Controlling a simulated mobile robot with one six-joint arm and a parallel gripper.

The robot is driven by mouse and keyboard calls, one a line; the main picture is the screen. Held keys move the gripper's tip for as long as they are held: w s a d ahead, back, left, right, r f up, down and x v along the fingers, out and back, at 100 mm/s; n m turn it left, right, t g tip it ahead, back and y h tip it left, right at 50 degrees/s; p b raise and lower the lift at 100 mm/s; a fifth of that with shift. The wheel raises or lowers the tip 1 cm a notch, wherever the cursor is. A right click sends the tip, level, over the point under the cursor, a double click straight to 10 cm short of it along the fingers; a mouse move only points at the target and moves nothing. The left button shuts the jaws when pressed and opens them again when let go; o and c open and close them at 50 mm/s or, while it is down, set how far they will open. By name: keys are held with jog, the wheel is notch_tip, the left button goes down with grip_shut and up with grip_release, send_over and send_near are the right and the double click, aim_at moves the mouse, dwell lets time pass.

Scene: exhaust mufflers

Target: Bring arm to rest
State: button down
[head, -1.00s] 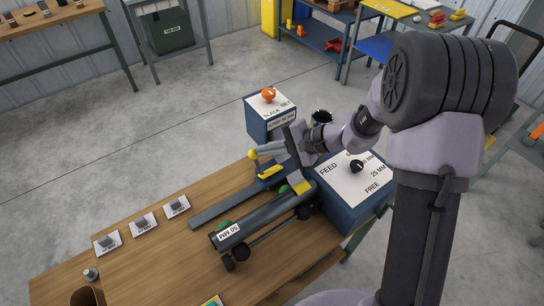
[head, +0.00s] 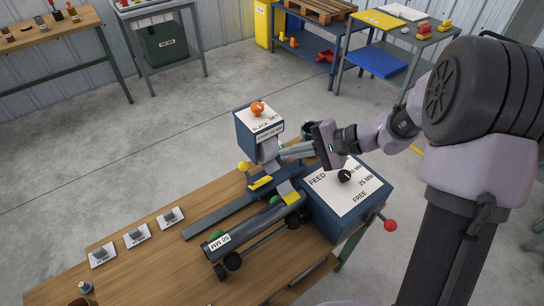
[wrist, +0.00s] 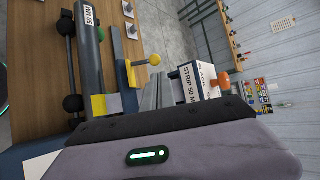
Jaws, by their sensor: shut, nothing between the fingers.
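My arm reaches in from the right in the head view, with my gripper (head: 282,153) pointing left. It is above the bench machine, beside the blue SLACK SET box (head: 259,128) with its orange knob (head: 257,108). Its grey fingers lie together with nothing visible between them. In the wrist view my gripper (wrist: 158,80) shows as closed grey fingers beside the SLACK box. The grey tube marked 50 MM (head: 250,228) lies on the machine, below and left of my gripper, apart from it.
The blue FEED box (head: 343,190) with a black knob (head: 344,176) and red-ended lever (head: 390,225) stands below my wrist. A yellow-knobbed lever (head: 244,167) stands near the gripper. The wooden bench (head: 165,262) carries several small labelled parts. Open floor (head: 150,150) lies behind.

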jog(key=s+d+r+n+t+h+b, duration=0.1)
jog(key=s+r+h, duration=0.3)
jog(key=s, duration=0.8)
jog(key=s+d+r+n+t+h+b, duration=0.1)
jog(key=s+r+h, duration=0.4)
jog(key=s, duration=0.6)
jog(key=shift+s+d+n, duration=0.35)
jog(key=shift+d+n, duration=0.35)
jog(key=shift+d, duration=0.35)
